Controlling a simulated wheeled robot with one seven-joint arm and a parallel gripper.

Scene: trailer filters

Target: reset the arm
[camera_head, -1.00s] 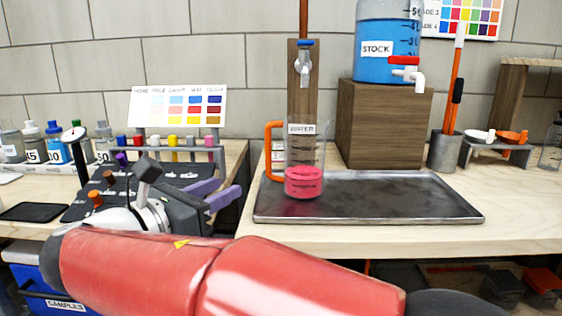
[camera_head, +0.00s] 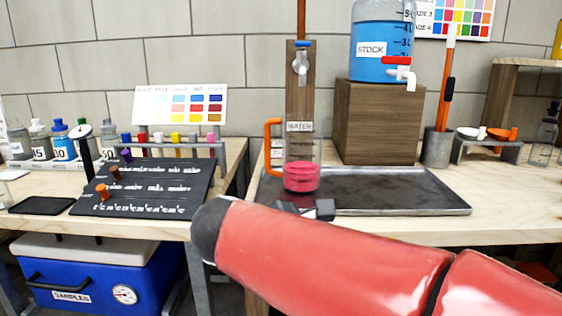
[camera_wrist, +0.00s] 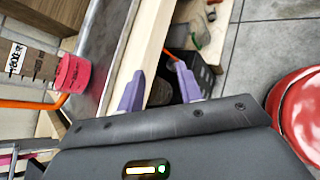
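My gripper (camera_wrist: 159,70) shows in the wrist view with its two purple fingers apart and nothing between them. It points past the front edge of the bench, toward the floor. In the head view my red arm spans the lower right and hides the fingers. A clear jug (camera_head: 301,177) with an orange handle and pink liquid stands upright on the metal tray (camera_head: 400,195), below the WATER tap (camera_head: 301,63). The jug also shows in the wrist view (camera_wrist: 72,74), to the left of my fingers and apart from them.
The blue STOCK tank (camera_head: 380,45) stands on a wooden block (camera_head: 375,120). On the left bench are a black pegboard (camera_head: 150,190), a rack of coloured-top vials (camera_head: 180,142) and several bottles. A blue SAMPLES cooler (camera_head: 90,280) is below. The tray's right half is clear.

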